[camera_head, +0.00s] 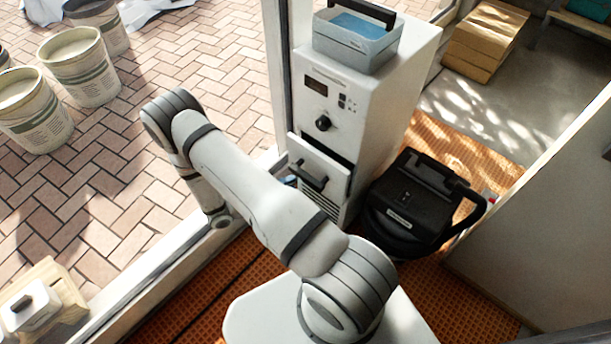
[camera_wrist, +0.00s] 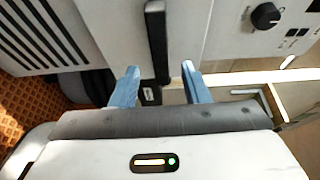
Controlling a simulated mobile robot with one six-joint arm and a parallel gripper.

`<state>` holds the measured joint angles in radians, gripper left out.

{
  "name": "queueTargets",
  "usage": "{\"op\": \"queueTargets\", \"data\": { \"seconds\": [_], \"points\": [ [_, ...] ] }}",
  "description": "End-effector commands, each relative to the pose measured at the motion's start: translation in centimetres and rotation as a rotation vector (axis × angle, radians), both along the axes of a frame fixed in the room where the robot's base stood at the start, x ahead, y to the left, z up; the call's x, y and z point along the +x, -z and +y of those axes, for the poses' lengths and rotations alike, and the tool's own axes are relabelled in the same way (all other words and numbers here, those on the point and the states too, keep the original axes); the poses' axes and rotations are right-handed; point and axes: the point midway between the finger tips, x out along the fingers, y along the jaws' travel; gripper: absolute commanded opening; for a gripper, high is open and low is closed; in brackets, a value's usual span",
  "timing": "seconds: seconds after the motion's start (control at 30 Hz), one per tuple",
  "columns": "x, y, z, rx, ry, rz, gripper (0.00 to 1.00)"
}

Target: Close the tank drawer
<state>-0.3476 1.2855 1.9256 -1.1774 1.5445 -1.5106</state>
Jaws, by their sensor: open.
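The tank drawer (camera_head: 335,178) is in the lower front of a white cabinet (camera_head: 385,100) in the head view. It stands partly out, with a dark gap above its front. Its black bar handle (camera_head: 307,177) is on the front face. In the wrist view the handle (camera_wrist: 156,35) runs down from the top edge across the pale drawer front. My gripper (camera_wrist: 160,70) is open. Its two blue fingers lie on either side of the handle's lower end in the picture; I cannot tell whether they touch it. In the head view my arm hides most of the gripper.
A blue-grey tray (camera_head: 357,40) sits on top of the cabinet. A black lidded machine (camera_head: 415,205) with a handle stands close to its right. A black knob (camera_head: 323,123) projects above the drawer. Several buckets (camera_head: 80,65) stand on the brick paving at left.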

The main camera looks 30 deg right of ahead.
Motion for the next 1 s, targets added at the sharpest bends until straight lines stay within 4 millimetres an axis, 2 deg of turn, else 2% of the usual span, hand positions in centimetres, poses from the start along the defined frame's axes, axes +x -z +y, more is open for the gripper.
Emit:
{"op": "queueTargets", "data": {
  "seconds": [0.2,0.4,0.77,1.0],
  "points": [
    [-0.2,0.2,-3.7,0.0,0.004,-0.001,0.42],
    [-0.3,0.1,-6.1,0.0,0.001,-0.003,0.42],
    [-0.3,0.0,-6.6,0.0,-0.001,-0.004,0.42],
    [-0.3,0.0,-6.6,0.0,-0.002,-0.004,0.22]
  ]
}}
